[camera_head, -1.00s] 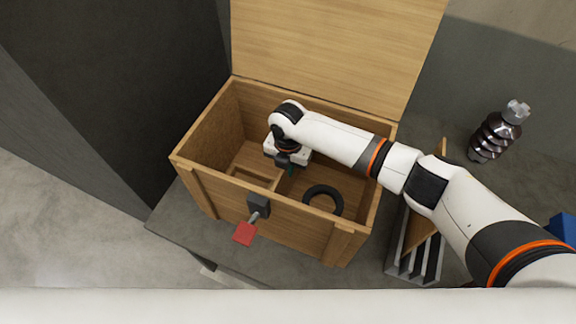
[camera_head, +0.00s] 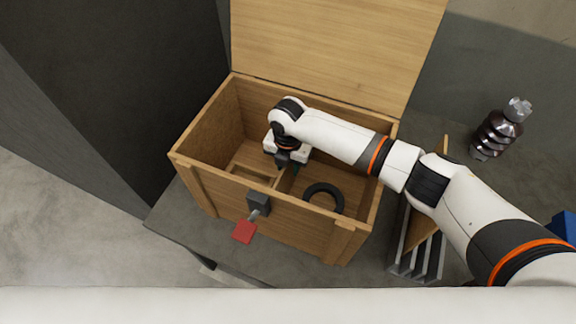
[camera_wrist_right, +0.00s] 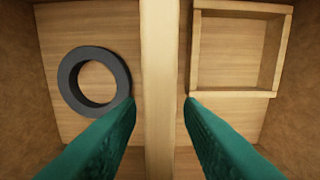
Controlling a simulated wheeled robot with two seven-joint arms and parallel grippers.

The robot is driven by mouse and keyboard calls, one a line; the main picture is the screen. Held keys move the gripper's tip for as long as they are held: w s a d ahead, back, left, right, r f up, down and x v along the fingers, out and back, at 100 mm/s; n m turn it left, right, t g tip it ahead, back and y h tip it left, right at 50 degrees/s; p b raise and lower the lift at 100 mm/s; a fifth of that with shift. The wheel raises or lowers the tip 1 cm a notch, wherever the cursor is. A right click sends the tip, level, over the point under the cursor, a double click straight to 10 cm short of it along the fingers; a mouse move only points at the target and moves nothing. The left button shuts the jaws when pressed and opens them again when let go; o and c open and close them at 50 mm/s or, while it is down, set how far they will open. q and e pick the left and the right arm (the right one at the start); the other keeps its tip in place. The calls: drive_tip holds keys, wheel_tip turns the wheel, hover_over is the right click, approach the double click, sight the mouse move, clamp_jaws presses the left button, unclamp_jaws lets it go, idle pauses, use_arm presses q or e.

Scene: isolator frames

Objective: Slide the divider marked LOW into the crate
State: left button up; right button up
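The wooden crate (camera_head: 300,222) stands open, its lid tilted back. A wooden divider (camera_wrist_right: 158,60) stands on edge inside it, between a black ring and a small wooden frame; in the head view a short strip of it (camera_head: 285,182) shows below my gripper. No LOW marking is readable. My right gripper (camera_head: 287,167) is down inside the crate. In the wrist view its teal fingers (camera_wrist_right: 160,100) are spread on both sides of the divider, with gaps showing at the tips. My left gripper is not in view.
The black ring (camera_head: 323,187) lies on the crate floor to the right, the wooden frame (camera_head: 251,173) to the left. A slotted rack (camera_head: 417,262) with a wooden board (camera_head: 424,228) stands right of the crate.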

wheel_tip(320, 180, up, 11)
drive_tip(key=shift+r+b, duration=0.1)
drive_tip(key=shift+b, duration=0.6)
